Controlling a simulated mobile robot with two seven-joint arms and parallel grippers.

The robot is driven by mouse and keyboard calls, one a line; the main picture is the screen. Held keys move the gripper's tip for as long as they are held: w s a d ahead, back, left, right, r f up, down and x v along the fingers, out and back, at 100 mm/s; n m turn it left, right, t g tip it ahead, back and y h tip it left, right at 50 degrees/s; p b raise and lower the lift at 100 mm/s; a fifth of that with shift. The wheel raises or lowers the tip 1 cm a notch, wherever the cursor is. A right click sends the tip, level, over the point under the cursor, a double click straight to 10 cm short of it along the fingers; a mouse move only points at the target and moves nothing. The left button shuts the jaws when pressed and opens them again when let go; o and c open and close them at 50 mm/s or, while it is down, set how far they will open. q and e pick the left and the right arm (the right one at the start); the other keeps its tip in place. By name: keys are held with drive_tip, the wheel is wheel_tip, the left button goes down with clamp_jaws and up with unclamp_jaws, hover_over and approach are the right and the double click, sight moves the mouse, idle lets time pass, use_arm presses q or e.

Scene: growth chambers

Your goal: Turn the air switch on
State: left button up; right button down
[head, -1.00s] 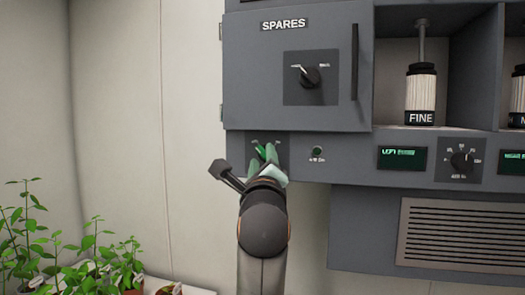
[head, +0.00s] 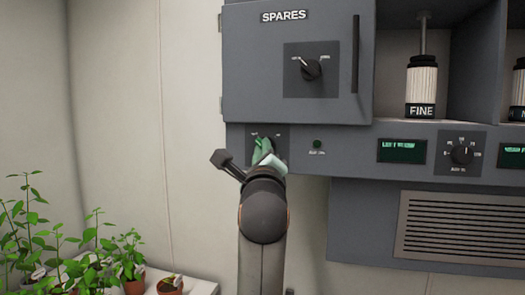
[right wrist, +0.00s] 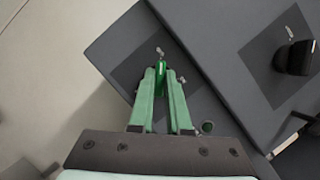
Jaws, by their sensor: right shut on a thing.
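The switch is a green knob (right wrist: 161,80) on a dark square plate (right wrist: 200,110), seen best in the right wrist view. In the head view its plate (head: 281,133) sits on the grey panel below the SPARES door, and my gripper covers most of the knob. I cannot read the plate's labels. My right gripper (head: 262,149) has pale green fingers. They are shut on the green knob, one on each side, as the right wrist view (right wrist: 161,74) shows. My left gripper is not in view.
The SPARES door (head: 255,60) above has a black knob (head: 311,68) and a vertical handle (head: 355,55). A green indicator (head: 317,144), a display (head: 402,150) and a dial (head: 462,153) are to the right. Potted plants (head: 135,285) stand at lower left.

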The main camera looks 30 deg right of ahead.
drive_tip(key=shift+f, duration=0.1)
idle(0.3)
drive_tip(key=shift+w+a+m+g+h+b, duration=0.1)
drive_tip(key=shift+m+g+h+b, duration=1.25)
drive_tip(key=shift+m, duration=2.85)
drive_tip(key=shift+w+a+m+g+h+b, duration=0.1)
drive_tip(key=shift+m+g+h+b, duration=1.35)
drive_tip(key=shift+m, duration=2.75)
drive_tip(key=shift+w+m+g+h+b, duration=0.1)
drive_tip(key=shift+m+g+h+b, duration=1.25)
drive_tip(key=shift+m, duration=2.85)
drive_tip(key=shift+s+g+y, duration=0.1)
drive_tip(key=shift+g+y, duration=0.25)
drive_tip(key=shift+g, duration=0.1)
drive_tip(key=c, duration=0.9)
unclamp_jaws()
drive_tip(key=shift+o, duration=0.2)
